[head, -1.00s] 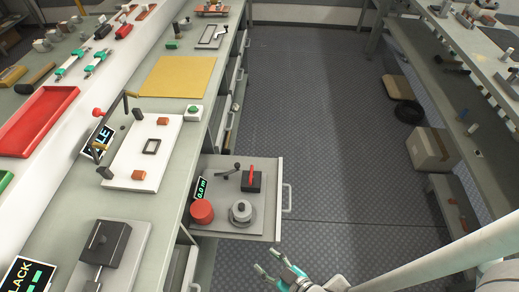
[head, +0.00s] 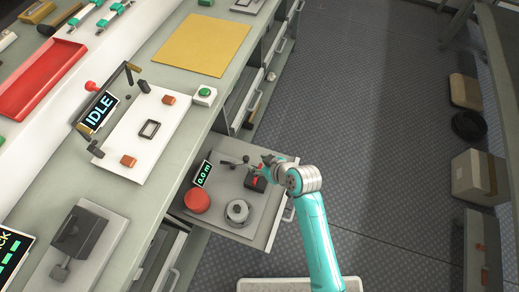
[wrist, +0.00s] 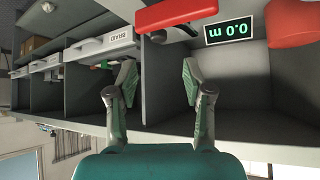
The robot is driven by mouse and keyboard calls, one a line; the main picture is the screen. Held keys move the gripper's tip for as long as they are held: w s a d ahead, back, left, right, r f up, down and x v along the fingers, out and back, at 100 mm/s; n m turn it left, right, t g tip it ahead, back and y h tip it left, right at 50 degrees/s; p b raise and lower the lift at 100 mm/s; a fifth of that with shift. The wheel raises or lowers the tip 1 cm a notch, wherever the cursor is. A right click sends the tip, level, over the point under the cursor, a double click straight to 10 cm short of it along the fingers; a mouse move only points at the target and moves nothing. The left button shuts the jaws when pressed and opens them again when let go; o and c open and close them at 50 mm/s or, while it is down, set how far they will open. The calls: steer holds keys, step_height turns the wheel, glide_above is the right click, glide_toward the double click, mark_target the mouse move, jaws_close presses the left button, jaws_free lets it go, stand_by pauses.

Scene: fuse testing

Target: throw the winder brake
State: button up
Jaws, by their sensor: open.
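The winder sits in the pulled-out drawer (head: 212,222). It has a red drum (head: 197,201), a grey metal spool (head: 237,212), a dark crank and a "0.0 m" display (head: 203,173). The brake is a black block with a red lever (head: 257,183), partly hidden by my gripper (head: 266,161) in the head view. In the wrist view, a red bar, apparently the brake lever (wrist: 175,12), crosses the top edge above my open, empty gripper (wrist: 157,82). The display (wrist: 230,31) shows upside down beside it. The fingertips look apart from the lever.
The bench left of the drawer carries a white tester panel (head: 130,160) with an "IDLE" display (head: 100,112), a green button (head: 205,94) and a yellow mat (head: 203,44). Open floor (head: 370,180) lies to the right. A cardboard box (head: 473,178) stands by the right shelves.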

mark_target(247, 158)
steer(key=shift+w+a+f, duration=0.25)
steer(key=shift+w+f, duration=0.15)
steer(key=x, duration=0.9)
steer(key=shift+w+a+f, duration=0.15)
steer(key=shift+w+f, duration=0.05)
jaws_close()
